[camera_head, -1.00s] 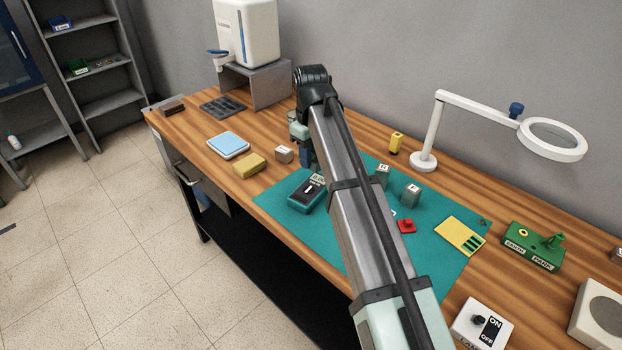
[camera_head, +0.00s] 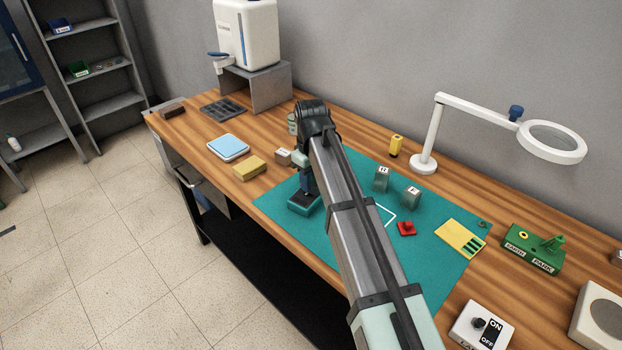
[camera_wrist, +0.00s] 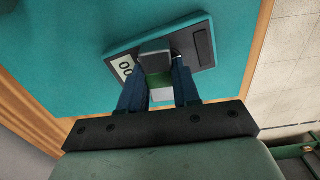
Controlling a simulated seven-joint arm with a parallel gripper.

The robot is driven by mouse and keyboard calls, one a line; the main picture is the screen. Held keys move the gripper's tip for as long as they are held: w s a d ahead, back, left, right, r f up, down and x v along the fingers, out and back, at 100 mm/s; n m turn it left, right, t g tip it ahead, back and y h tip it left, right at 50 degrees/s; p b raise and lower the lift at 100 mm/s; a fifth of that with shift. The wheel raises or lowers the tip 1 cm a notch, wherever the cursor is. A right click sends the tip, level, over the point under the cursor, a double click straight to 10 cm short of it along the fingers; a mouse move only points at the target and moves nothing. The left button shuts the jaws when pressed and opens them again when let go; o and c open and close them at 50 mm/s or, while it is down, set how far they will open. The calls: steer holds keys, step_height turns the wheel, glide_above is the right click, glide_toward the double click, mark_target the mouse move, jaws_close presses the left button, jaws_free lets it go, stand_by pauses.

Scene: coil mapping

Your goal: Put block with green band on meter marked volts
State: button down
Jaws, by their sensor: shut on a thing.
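My gripper (camera_wrist: 160,88) is shut on a block with a green band (camera_wrist: 161,95), which shows grey and white around the band between the blue fingers. The teal meter (camera_wrist: 201,46) lies on the green mat just beyond the block's grey end in the wrist view. That end overlaps the meter's face, and I cannot tell whether they touch. In the head view my gripper (camera_head: 305,186) is over the meter (camera_head: 302,204), hiding much of it and the block. The meter's lettering is partly covered and not readable as volts.
On the green mat (camera_head: 350,240) stand two grey lettered blocks (camera_head: 381,178) (camera_head: 411,196), a red piece (camera_head: 406,228) and a yellow card (camera_head: 460,237). A yellow block (camera_head: 249,168) and a small pale block (camera_head: 283,156) are left of the mat. A magnifier lamp (camera_head: 424,161) stands behind.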

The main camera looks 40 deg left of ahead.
steer(key=c, duration=0.8)
jaws_free()
step_height(320, 180, up, 12)
steer(key=shift+r, duration=0.1)
